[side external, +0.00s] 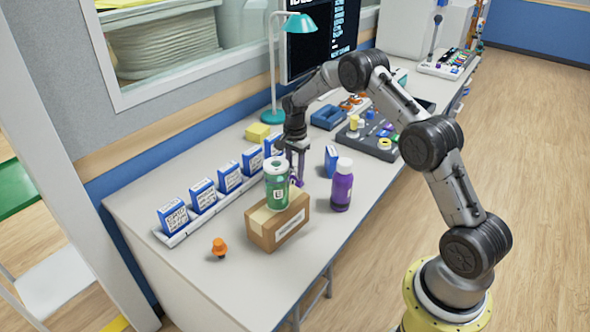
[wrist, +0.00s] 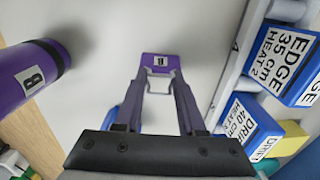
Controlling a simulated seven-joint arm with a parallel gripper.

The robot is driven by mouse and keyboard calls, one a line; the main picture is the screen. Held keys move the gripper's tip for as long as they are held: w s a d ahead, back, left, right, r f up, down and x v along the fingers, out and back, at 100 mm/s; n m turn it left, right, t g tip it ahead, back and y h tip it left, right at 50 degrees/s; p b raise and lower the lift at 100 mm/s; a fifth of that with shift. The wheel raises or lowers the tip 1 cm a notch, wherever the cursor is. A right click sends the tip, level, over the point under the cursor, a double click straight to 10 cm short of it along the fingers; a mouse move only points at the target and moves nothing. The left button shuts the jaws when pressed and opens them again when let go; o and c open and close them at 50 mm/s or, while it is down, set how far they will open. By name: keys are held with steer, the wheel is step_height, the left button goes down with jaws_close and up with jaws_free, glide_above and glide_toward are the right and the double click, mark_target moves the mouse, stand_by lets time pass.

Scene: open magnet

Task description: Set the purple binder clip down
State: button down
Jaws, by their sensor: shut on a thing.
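The purple binder clip (wrist: 161,65) is between my gripper's fingertips in the wrist view, with its light wire handles toward me and a small dark label on its body. My gripper (wrist: 160,85) is shut on it. In the side view my gripper (side external: 297,172) points down over the table, behind the green canister. Only a bit of the purple clip (side external: 298,182) shows there, partly hidden by the canister. I cannot tell whether the clip touches the table (side external: 315,255).
The green canister (side external: 277,185) stands on a cardboard box (side external: 277,222) close to my gripper. A purple bottle (side external: 342,186) and blue box (side external: 331,161) stand to the right. A rack of blue boxes (side external: 203,196) lines the left. The table's front left is mostly clear around an orange knob (side external: 219,247).

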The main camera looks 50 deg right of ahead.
steer(key=shift+f, duration=0.15)
steer(key=c, duration=0.5)
jaws_free()
